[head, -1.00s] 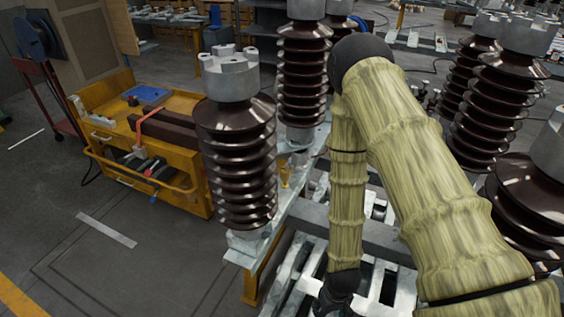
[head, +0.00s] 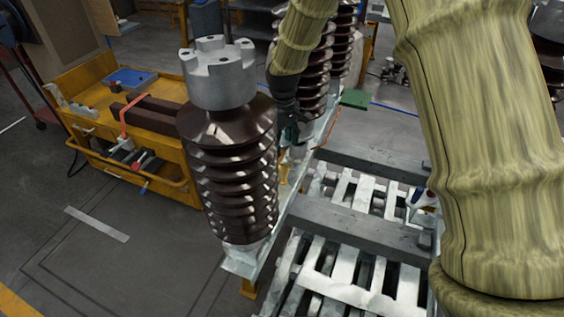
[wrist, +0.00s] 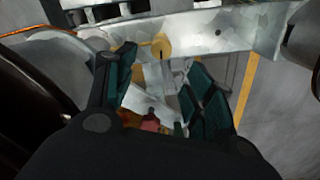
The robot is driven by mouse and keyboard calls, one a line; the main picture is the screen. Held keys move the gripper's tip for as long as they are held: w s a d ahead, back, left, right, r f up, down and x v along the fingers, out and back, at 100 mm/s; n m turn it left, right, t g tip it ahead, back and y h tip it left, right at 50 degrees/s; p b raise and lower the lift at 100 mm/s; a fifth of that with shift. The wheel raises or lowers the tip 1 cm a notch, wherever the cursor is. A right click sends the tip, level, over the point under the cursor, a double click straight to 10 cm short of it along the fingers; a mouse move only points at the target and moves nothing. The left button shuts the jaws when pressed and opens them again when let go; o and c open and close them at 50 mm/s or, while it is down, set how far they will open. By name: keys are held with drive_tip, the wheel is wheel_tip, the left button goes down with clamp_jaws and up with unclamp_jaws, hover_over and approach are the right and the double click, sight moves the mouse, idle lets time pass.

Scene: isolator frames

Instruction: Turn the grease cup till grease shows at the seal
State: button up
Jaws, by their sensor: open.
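My gripper (head: 291,132) is beside the upper ribs of the nearest brown insulator, on its far right side. In the wrist view my gripper (wrist: 160,95) is open, with its two green-padded fingers apart and no object clearly held between them. A small yellow round part (wrist: 161,46), perhaps the grease cup, shows beyond the fingertips against a pale metal beam. I cannot tell whether it touches a finger. A small reddish piece (wrist: 150,122) shows between the fingers, too dim to make out. I cannot make out the seal or any grease.
The nearest brown insulator (head: 228,165) with a grey metal cap stands close to my gripper. More insulators (head: 343,45) stand behind. Slatted grey frames (head: 345,290) lie to the right. A yellow cart (head: 95,135) stands at left, with open floor in front of it.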

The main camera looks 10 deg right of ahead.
sight(283, 165)
drive_tip(key=shift+f+p, duration=1.3)
drive_tip(key=shift+f, duration=4.05)
drive_tip(key=c, duration=1)
drive_tip(key=shift+m, duration=0.4)
